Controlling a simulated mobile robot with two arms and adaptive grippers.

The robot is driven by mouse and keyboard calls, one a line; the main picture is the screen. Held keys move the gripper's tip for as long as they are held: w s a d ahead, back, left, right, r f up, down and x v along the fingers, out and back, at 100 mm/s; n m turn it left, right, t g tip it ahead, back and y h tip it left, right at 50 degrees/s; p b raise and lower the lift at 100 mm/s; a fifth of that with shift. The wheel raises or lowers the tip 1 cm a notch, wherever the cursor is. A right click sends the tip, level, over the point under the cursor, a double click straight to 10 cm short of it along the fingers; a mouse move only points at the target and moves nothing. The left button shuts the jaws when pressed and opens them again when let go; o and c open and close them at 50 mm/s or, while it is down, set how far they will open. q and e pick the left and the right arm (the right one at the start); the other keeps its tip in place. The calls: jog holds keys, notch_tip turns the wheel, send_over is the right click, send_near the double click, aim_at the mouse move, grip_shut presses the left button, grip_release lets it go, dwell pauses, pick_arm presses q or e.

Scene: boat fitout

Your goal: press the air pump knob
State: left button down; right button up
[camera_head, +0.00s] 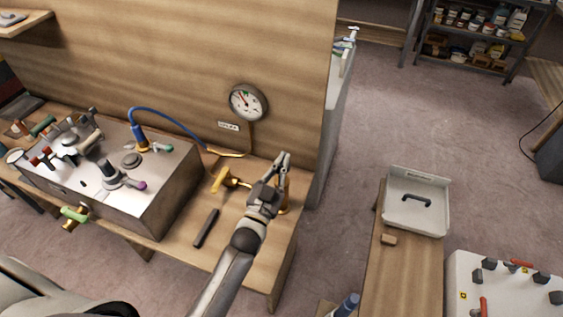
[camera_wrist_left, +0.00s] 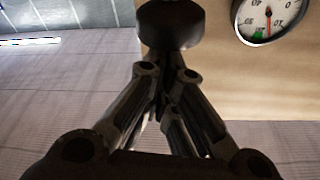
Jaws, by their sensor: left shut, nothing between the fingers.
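My left gripper (camera_head: 281,163) is shut and empty, above the right end of the workbench. In the left wrist view its fingers (camera_wrist_left: 164,85) come together just below a dark round knob (camera_wrist_left: 171,25), which looks like the air pump knob. I cannot tell whether the fingertips touch it. In the head view the gripper hides the knob. Part of a brass-coloured body (camera_head: 286,196) shows behind the gripper. A round gauge (camera_head: 248,102) hangs on the wooden panel; it also shows in the left wrist view (camera_wrist_left: 268,17). My right gripper is not in view.
A metal box with valves and knobs (camera_head: 170,196) stands on the bench to the left, with a blue hose (camera_head: 165,113). A brass fitting (camera_head: 226,180) and a dark bar (camera_head: 206,228) lie near the gripper. A tray (camera_head: 417,222) sits on another table at right.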

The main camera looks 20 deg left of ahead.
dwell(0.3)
pick_arm(q)
notch_tip(320, 180, down, 5)
jog(key=b, duration=0.4)
jog(key=shift+f, duration=0.2)
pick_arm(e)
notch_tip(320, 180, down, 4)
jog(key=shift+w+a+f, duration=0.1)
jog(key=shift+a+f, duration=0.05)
